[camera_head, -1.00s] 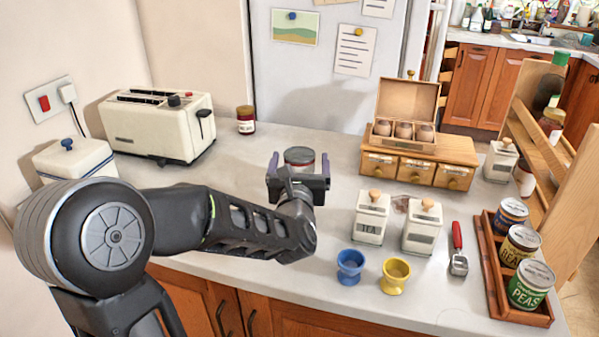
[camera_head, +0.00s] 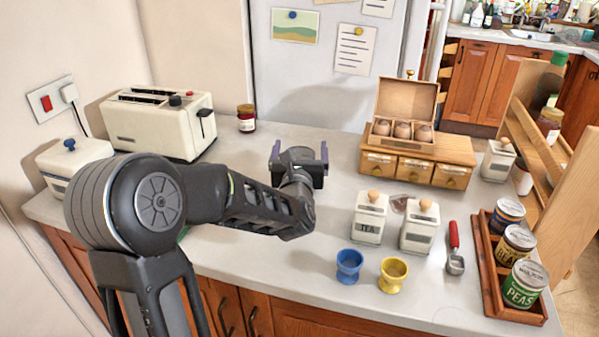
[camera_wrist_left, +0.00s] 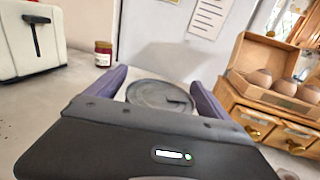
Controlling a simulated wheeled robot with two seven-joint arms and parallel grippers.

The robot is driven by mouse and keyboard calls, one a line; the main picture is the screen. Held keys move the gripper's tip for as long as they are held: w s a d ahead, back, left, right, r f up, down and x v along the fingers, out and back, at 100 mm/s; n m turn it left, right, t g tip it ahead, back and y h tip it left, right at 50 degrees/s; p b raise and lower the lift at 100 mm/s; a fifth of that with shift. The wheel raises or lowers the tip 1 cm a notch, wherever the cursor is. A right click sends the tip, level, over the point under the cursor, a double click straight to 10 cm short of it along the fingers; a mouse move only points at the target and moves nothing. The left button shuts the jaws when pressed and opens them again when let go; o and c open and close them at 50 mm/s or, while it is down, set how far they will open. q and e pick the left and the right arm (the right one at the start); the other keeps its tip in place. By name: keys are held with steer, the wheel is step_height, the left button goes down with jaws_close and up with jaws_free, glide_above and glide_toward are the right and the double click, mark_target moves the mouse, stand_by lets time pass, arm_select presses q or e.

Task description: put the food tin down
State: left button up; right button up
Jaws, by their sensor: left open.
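My left gripper (camera_head: 299,150) is open over the middle of the counter, its two purple-grey fingers apart. In the left wrist view, a round grey tin lid (camera_wrist_left: 160,97) shows between the open fingers, beyond the palm. I take it to be the food tin. Its sides and base are hidden by my gripper, so I cannot tell whether it touches the fingers or rests on the counter. My right gripper is not in view.
The toaster (camera_head: 158,125) and a red jar (camera_head: 246,120) stand left of my gripper. The drawer box (camera_head: 415,165), tea canister (camera_head: 370,220), blue cup (camera_head: 349,265) and yellow cup (camera_head: 393,274) are to the right. A wooden tray (camera_head: 490,268) holds tins at far right.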

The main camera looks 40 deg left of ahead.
arm_select(q)
steer(key=shift+c, duration=0.5)
steer(key=shift+r, duration=0.1)
jaws_close()
stand_by(0.6)
step_height(320, 180, up, 10)
stand_by(0.5)
stand_by(0.4)
